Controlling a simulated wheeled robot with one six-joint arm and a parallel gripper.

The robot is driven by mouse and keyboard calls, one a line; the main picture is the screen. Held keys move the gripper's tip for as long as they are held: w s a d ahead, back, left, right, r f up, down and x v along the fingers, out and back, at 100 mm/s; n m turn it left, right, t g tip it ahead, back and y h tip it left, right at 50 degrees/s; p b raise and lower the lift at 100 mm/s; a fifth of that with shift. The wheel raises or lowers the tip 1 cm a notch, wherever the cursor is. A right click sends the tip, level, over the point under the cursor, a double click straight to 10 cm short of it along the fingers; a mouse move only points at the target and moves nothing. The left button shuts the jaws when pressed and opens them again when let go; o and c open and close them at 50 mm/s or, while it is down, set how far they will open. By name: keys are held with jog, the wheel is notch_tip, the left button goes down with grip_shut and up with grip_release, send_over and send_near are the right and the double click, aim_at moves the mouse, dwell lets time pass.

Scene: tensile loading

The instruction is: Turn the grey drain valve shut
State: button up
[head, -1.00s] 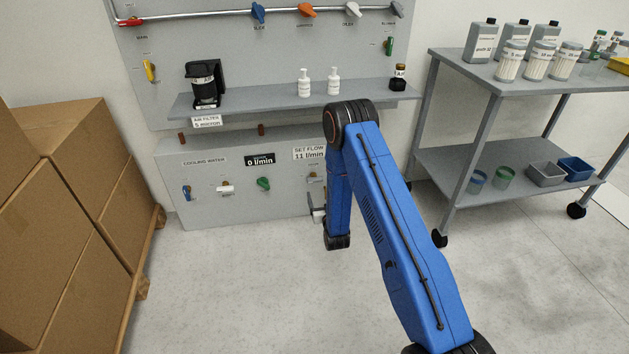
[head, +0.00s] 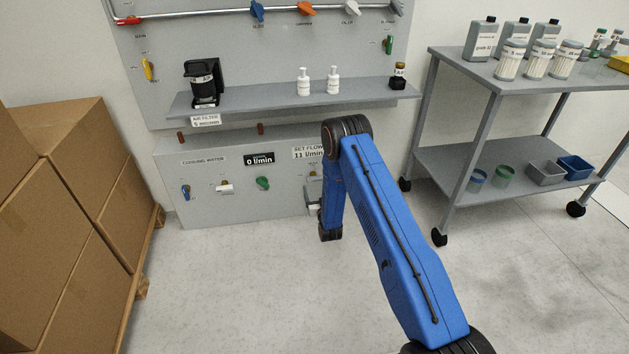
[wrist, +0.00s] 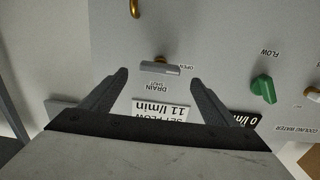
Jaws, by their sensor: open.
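The grey drain valve (wrist: 160,68) shows in the wrist view as a short grey handle on a brass stem. The handle lies crosswise in the picture, its right end beside the OPEN mark. I cannot tell the depth gap to the panel. In the head view my gripper (head: 312,201) is at the lower panel's right end, mostly behind my blue arm; the valve is largely hidden there.
A green flow valve (wrist: 263,89) sits right of the drain valve in the wrist view. The lower panel (head: 205,205) also carries white and blue valves. A shelf (head: 250,104) with bottles juts out above. Boxes (head: 80,190) stand left, a trolley (head: 440,130) right.

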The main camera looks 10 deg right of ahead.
aim_at(315, 181)
jog(key=w, duration=0.8)
jog(key=shift+c, duration=0.3)
jog(key=c, duration=1)
